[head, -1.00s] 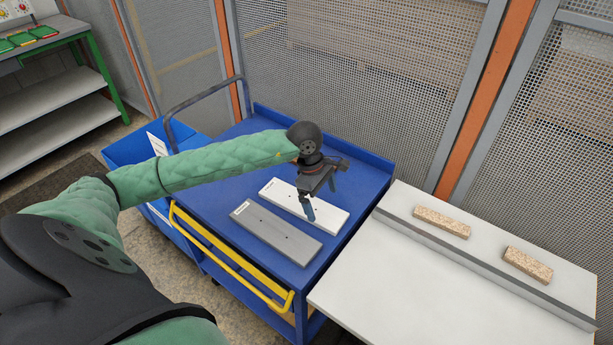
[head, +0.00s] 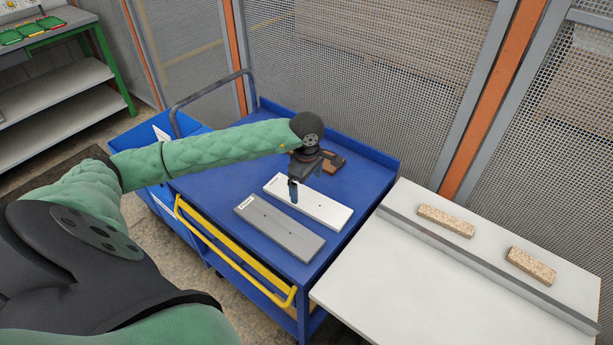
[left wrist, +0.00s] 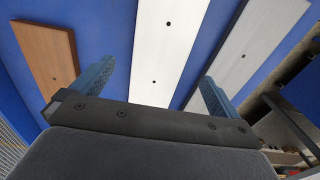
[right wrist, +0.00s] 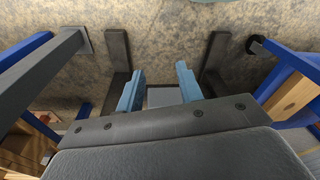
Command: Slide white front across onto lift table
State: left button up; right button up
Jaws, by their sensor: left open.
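The white front (head: 322,210) lies flat on the blue cart (head: 372,180), between a grey front (head: 280,230) and a brown front (head: 333,164). My left gripper (head: 293,192) is open and empty over the left end of the white front, hiding part of it. In the left wrist view the white front (left wrist: 172,40) runs between the spread fingers (left wrist: 155,82); contact cannot be told. The lift table (head: 400,270), with a pale top, stands right of the cart. My right gripper (right wrist: 159,88) is open in the right wrist view, away from the boards.
A grey rail (head: 480,265) runs along the lift table, with two chipboard blocks (head: 446,221) beyond it. A yellow handle (head: 235,250) edges the cart's near side. Mesh fencing (head: 350,70) stands behind. A blue bin (head: 150,150) is at the left.

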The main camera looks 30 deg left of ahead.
aim_at(307, 199)
pick_arm(q)
jog(key=shift+f+p, duration=0.9)
jog(key=shift+f, duration=1.85)
pick_arm(e)
jog(key=shift+s+d+f, duration=0.1)
jog(key=shift+d+f, duration=0.05)
jog(key=shift+f, duration=0.75)
jog(key=shift+s+d+f, duration=0.1)
jog(key=shift+d+f, duration=0.05)
jog(key=shift+f, duration=0.75)
jog(key=shift+s+d+f, duration=0.1)
jog(key=shift+d+f, duration=0.05)
jog(key=shift+f, duration=0.75)
pick_arm(q)
jog(key=c, duration=1.2)
jog(key=shift+o, duration=0.2)
pick_arm(e)
jog(key=shift+d, duration=0.1)
